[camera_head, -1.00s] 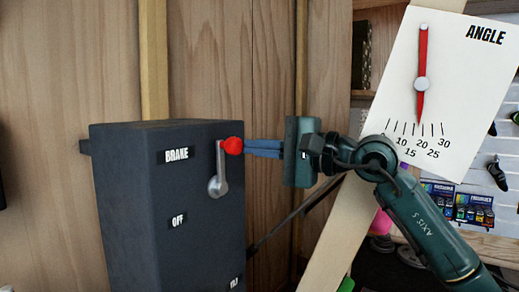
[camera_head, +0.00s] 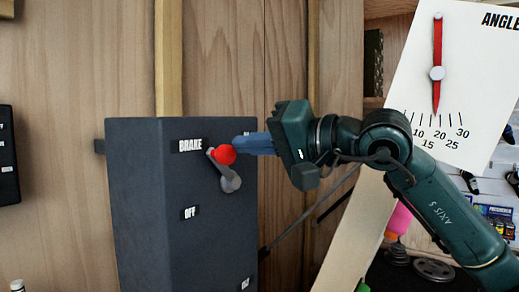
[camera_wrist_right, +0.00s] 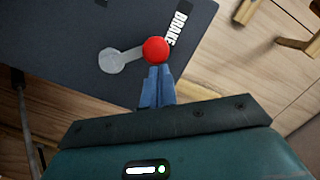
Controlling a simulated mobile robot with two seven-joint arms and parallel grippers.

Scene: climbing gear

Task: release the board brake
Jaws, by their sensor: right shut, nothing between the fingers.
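The brake box (camera_head: 150,230) is a dark grey cabinet with white labels BRAKE and OFF on its front. Its grey lever (camera_head: 230,182) leans up and to the left from its pivot, and the red knob (camera_head: 224,154) is at its upper end, right of the BRAKE label. My right gripper (camera_head: 238,148) comes from the right, its blue fingers shut and empty, with tips against or very near the knob's right side. In the right wrist view the fingertips (camera_wrist_right: 158,70) meet the edge of the red knob (camera_wrist_right: 156,49). My left gripper is not in view.
A white tilted angle board (camera_head: 400,70) with a red needle (camera_head: 437,60) stands at right, behind my right arm. A wooden wall (camera_head: 60,100) is behind the box. A dark panel (camera_head: 7,150) is at the left edge. Room left of the box is clear.

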